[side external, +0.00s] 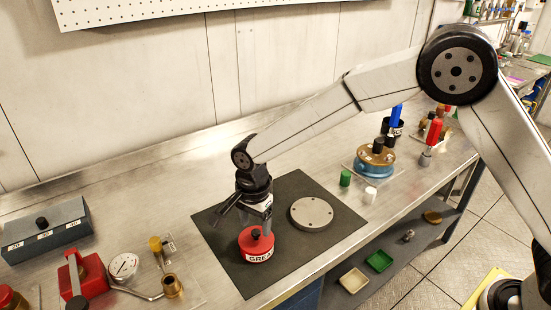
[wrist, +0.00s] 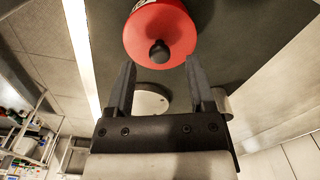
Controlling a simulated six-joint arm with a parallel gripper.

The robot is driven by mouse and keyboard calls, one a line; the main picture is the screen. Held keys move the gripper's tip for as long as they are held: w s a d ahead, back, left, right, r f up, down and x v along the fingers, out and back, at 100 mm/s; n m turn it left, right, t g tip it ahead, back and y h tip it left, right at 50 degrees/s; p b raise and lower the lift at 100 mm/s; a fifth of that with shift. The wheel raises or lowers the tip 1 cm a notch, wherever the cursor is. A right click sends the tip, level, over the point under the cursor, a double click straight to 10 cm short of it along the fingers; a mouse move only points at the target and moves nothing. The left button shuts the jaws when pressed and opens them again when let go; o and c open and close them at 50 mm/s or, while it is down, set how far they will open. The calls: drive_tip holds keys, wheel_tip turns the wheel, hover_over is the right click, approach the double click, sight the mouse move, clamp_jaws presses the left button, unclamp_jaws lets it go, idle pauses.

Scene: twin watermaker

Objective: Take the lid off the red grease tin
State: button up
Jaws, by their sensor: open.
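The red grease tin (side external: 257,248) stands upright on a dark mat (side external: 225,255), its lid on, with a black knob (side external: 256,234) at the lid's centre. In the wrist view the tin's red round top (wrist: 143,35) and the black knob (wrist: 159,52) show at the top. My gripper (side external: 243,213) is above the tin, pointing down, close over the lid. Its two fingers are open and empty (wrist: 160,62), and in the wrist view the knob lies in line with the gap between the fingertips. I cannot tell the exact height left between fingertips and knob.
A grey metal disc (side external: 312,213) lies right of the tin on the mat. A green cap (side external: 345,178) and a white cap (side external: 370,195) stand beyond it. A gauge (side external: 124,267) and brass fitting (side external: 173,286) lie left. The mat's front edge is near the bench edge.

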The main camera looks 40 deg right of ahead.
sight(256, 236)
drive_tip(key=shift+f, duration=1.45)
clamp_jaws()
